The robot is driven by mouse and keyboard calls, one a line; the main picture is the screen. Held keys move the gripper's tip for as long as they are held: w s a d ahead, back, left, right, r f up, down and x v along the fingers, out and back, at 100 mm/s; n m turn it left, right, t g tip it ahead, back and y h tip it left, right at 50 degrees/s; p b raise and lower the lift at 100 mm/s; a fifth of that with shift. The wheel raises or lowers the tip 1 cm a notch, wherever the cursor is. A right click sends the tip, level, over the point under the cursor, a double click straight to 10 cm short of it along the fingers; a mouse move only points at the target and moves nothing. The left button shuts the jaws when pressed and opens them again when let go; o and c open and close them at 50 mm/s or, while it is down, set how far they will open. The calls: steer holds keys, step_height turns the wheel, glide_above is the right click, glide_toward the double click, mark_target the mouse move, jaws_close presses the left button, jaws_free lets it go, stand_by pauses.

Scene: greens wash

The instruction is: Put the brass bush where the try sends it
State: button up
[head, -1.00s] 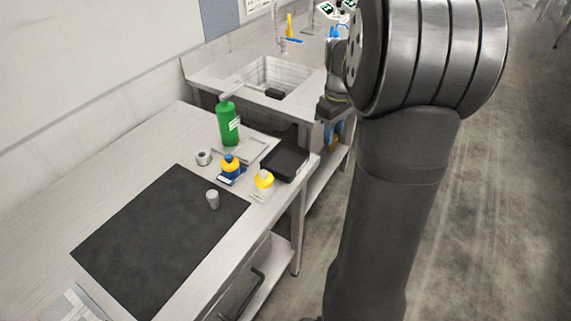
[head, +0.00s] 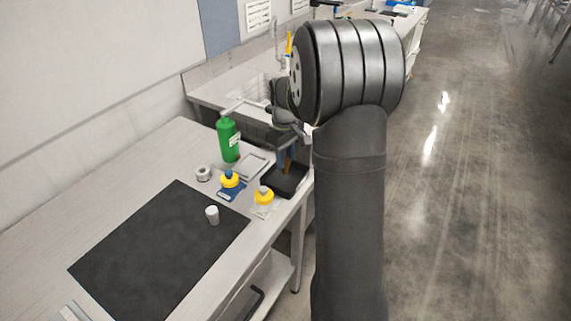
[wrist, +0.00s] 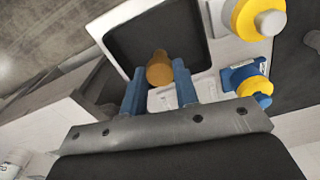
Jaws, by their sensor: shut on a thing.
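The brass bush (wrist: 160,68) shows between the blue fingers of my gripper (wrist: 158,84) in the wrist view. My gripper is shut on it. In the head view my gripper (head: 286,162) is at the black tray (head: 294,191), with its fingers in front of part of it. The wrist view also shows the black tray (wrist: 200,22), with the bush overlapping its near edge. I cannot tell how high the bush is above the tray. A blue-based piece with a yellow top (head: 230,180) and a pale-based piece with a yellow top (head: 264,195) stand beside the tray.
A pale shallow tray (head: 250,167) lies behind the yellow-topped pieces. A green bottle (head: 228,142) stands at the back, with a small pale ring (head: 204,174) nearby. A grey cup-like piece (head: 212,215) stands on the dark mat (head: 150,255). The sink (head: 255,88) is beyond.

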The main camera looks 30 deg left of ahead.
mark_target(286, 160)
steer(key=shift+f, duration=1.45)
steer(key=shift+f, duration=0.1)
steer(key=o, duration=1.1)
steer(key=shift+c, duration=0.2)
step_height(286, 160, up, 12)
step_height(286, 160, down, 12)
steer(key=shift+f, duration=0.25)
steer(key=shift+r, duration=2.25)
